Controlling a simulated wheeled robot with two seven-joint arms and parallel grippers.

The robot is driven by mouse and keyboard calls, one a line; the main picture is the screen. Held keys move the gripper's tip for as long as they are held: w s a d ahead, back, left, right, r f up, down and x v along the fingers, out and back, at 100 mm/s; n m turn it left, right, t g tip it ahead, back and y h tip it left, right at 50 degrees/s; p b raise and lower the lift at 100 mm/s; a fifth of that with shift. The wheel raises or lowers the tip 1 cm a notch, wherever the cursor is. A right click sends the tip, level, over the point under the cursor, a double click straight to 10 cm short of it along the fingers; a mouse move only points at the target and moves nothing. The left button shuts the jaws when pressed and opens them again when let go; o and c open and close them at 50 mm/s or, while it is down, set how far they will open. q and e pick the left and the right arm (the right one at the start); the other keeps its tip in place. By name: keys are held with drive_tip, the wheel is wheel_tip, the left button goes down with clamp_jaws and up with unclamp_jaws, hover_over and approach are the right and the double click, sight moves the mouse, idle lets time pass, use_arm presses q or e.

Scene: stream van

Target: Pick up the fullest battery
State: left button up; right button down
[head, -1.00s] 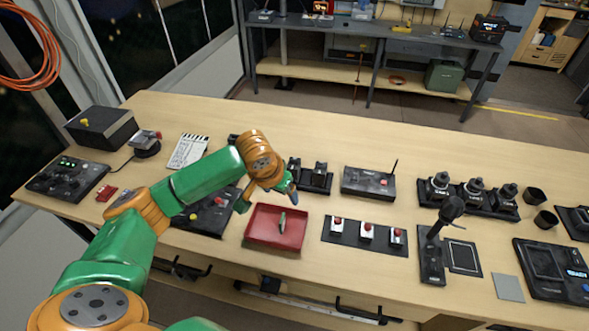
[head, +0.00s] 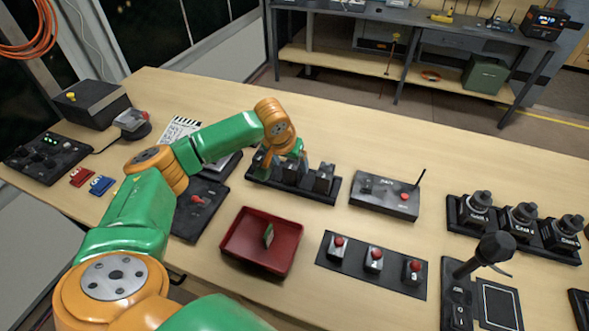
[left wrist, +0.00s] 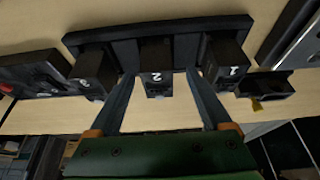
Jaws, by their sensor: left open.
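A black charger (head: 262,176) holds three dark batteries in a row on the table. The left wrist view shows them numbered: battery 3 (left wrist: 92,72) at left, battery 2 (left wrist: 157,84) in the middle and battery 1 (left wrist: 226,62) at right. My left gripper (left wrist: 163,74) is open, with its fingers on either side of battery 2; I cannot tell whether they touch it. In the head view, my left gripper (head: 296,160) is over the charger and partly hides the batteries. No charge lights can be made out. My right gripper is not in view.
A red tray (head: 284,262) with a small green card-like piece (head: 268,236) lies in front of the charger. A panel of red buttons (head: 373,262) and a radio box (head: 385,196) stand to the right. Bare table lies behind the charger.

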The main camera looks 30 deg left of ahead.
sight(292, 164)
use_arm(q)
drive_tip(key=x, duration=0.3)
drive_tip(key=shift+w+d+f, duration=0.1)
drive_tip(key=shift+w+f, duration=0.15)
drive_tip(key=shift+f, duration=0.1)
drive_tip(key=shift+s, duration=0.1)
drive_tip(key=c, duration=0.4)
clamp_jaws()
drive_tip(key=shift+r, duration=0.1)
